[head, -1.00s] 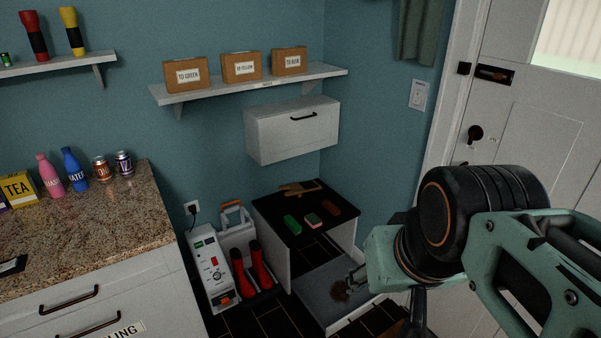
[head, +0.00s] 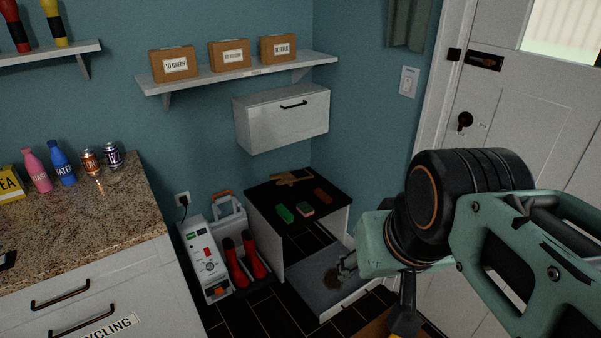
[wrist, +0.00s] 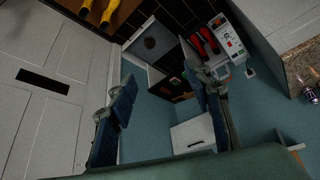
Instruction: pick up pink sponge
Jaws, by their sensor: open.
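The pink sponge (head: 305,210) lies on the black top of a low white unit (head: 262,190) in the corner. It sits between a green block (head: 286,214) and a red-brown block (head: 322,196). The black top is partly behind a finger there, and I cannot pick out the sponge.
A brown-handled tool (head: 292,178) lies behind the blocks. A grey tray (head: 318,290) with a dark stain sits low in front. Red boots (head: 246,262) and a white machine (head: 205,262) stand left. A white cabinet (head: 283,117) hangs above. A door (head: 490,120) is at right.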

